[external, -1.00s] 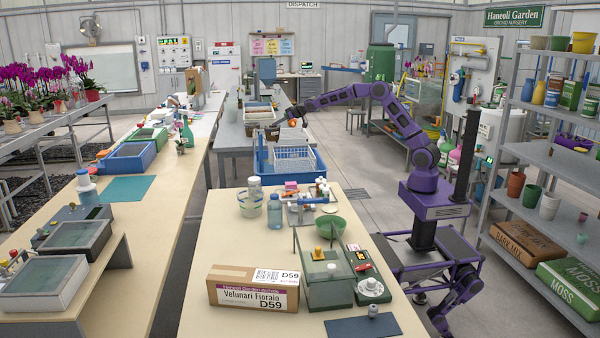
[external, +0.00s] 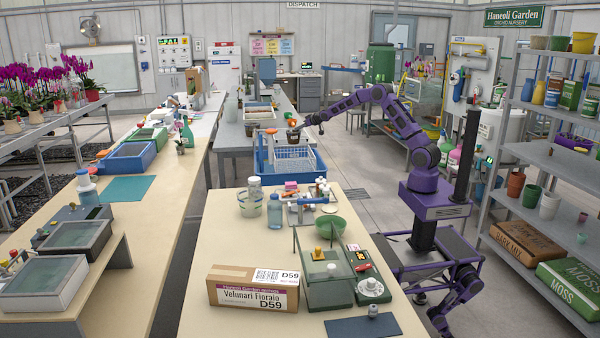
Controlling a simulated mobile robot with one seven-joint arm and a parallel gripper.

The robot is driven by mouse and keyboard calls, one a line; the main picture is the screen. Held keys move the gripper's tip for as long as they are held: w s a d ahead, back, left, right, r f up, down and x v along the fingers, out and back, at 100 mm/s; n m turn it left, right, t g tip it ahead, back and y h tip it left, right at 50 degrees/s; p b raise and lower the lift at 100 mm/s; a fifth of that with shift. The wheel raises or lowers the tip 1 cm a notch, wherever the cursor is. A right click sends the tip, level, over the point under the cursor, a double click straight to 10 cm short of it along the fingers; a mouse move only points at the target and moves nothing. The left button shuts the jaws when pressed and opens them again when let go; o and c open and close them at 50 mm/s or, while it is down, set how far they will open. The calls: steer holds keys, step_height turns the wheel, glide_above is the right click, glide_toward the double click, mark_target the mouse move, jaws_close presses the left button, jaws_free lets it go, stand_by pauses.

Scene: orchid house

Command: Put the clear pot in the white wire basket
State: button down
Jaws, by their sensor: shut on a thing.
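My gripper (external: 299,129) is shut on a small brownish pot (external: 293,137), which looks like the clear pot with dark contents. The pot is roughly upright and shows just above the basket's far rim in the picture. I cannot tell its exact height or whether it is over the basket opening. The fingertips are too small to see clearly.
A grey bench (external: 232,138) with trays stands behind the crate. An orange item (external: 271,131) lies near the crate's far edge. Open floor lies right of the crate.

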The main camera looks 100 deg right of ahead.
step_height(320, 180, down, 14)
steer(key=shift+w+f+b, duration=0.1)
steer(key=shift+b, duration=0.35)
steer(key=c, duration=1)
jaws_free()
steer(key=v, duration=1.2)
